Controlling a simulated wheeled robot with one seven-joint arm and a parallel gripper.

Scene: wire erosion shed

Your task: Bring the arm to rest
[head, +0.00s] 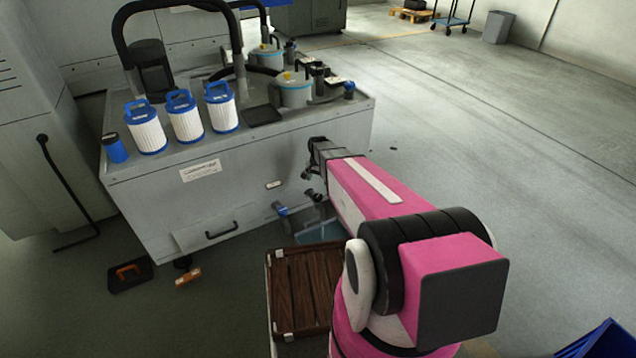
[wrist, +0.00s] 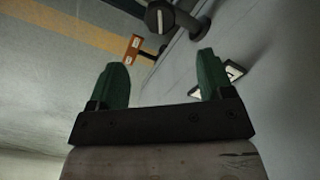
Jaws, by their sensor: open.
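My gripper shows in the wrist view (wrist: 158,85) with its two green fingers spread apart and nothing between them. In the head view my pink arm reaches forward to the front right of the grey cabinet (head: 255,185). Its dark wrist end stands close to the cabinet's front face, and the fingers themselves are hidden there. I cannot tell whether the wrist touches the cabinet.
Three white filters with blue handles (head: 186,118) stand on the cabinet top, with grey-blue canisters (head: 293,92) further right. A brown slatted crate (head: 300,285) is low, left of my arm. A blue bin (head: 600,343) is at lower right. The right floor is largely clear.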

